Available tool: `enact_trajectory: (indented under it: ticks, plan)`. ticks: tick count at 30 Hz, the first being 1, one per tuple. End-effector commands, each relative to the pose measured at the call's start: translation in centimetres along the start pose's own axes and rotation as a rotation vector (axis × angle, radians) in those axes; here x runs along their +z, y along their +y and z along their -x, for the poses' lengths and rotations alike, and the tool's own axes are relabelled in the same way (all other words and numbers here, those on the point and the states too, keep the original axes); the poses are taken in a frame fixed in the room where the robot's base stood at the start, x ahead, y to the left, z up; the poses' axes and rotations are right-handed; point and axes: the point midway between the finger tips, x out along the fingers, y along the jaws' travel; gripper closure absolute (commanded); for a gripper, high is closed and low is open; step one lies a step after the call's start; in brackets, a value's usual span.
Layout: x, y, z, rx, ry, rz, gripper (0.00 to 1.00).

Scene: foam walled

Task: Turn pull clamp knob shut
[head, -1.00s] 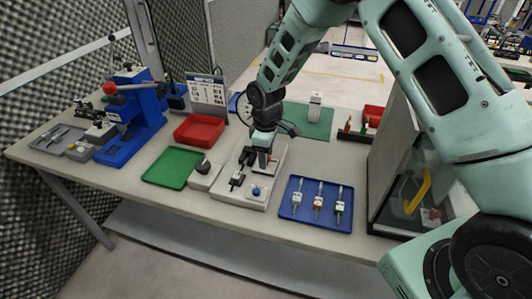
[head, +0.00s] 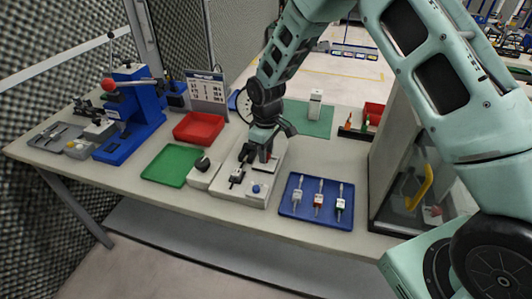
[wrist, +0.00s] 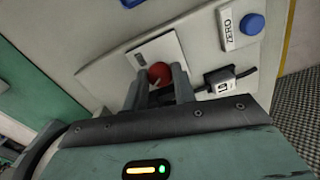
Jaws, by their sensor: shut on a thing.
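The pull clamp knob, a red ball (wrist: 159,71), shows in the wrist view between the two dark fingers of my gripper (wrist: 161,82). The fingers are shut on it, one on each side. It sits over a pale plate (wrist: 149,49) on the light fixture. In the head view my gripper (head: 263,155) points down at the back right of the light fixture (head: 226,194), and only a trace of red shows beside it. The clamp's mechanism beneath the knob is mostly hidden by the fingers.
A blue button (wrist: 252,24) by a ZERO label and a small black-and-white device (wrist: 222,80) are near the fingers. A blue tray (head: 297,214) with several tools lies right of the fixture. A green tray (head: 160,177) and a red tray (head: 183,131) are left.

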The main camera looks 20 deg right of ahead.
Motion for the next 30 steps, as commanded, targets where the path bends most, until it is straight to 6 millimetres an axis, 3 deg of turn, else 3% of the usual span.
enact_trajectory:
  ticks: [30]
  plan:
    - [-0.13, 0.04, 0.14, 0.001, 0.005, -0.957, 0.96]
